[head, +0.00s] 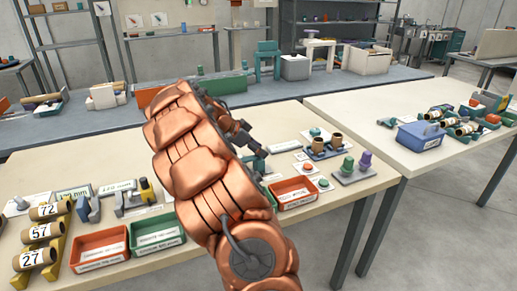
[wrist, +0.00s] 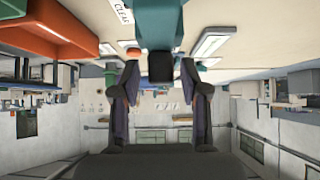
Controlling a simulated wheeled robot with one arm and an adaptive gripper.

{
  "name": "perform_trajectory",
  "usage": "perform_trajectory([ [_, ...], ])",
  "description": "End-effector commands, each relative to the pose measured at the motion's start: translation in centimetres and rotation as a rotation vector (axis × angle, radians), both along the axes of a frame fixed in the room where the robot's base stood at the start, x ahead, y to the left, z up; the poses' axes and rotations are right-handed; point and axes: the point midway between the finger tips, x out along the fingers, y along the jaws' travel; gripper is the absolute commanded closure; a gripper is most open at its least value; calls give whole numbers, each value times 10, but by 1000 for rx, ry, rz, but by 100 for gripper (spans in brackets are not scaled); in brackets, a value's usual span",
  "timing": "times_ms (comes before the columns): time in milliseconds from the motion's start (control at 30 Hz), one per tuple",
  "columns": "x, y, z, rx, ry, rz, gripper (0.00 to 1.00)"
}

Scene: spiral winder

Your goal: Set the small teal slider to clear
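The teal slider (wrist: 160,28) shows at the top middle of the wrist view, with a dark block at its lower end. A white label reading CLEAR (wrist: 122,11) lies just left of it. My gripper (wrist: 160,80) has its two fingers spread apart, one on each side of the dark end. I cannot tell whether either finger touches it. In the head view my copper arm covers much of the table middle, and my gripper (head: 240,132) shows only partly beyond it. The slider's position along its track is not clear.
A red bin (head: 293,192) stands right of my arm; a green bin (head: 157,232) and another red bin (head: 99,249) stand left. Cups on a dark rack (head: 325,149) and coloured pegs on a grey base (head: 353,174) are at right. An orange-red bin (wrist: 60,35) is close in the wrist view.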

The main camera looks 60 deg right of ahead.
Motion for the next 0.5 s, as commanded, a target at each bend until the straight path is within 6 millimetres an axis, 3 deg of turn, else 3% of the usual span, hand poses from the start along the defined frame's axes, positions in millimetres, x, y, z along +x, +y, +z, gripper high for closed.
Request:
perform_trajectory([
  [67,0,0,0,0,0,0,67],
  [367,0,0,0,0,1,-1,98],
  [500,0,0,0,0,1,-1,100],
])
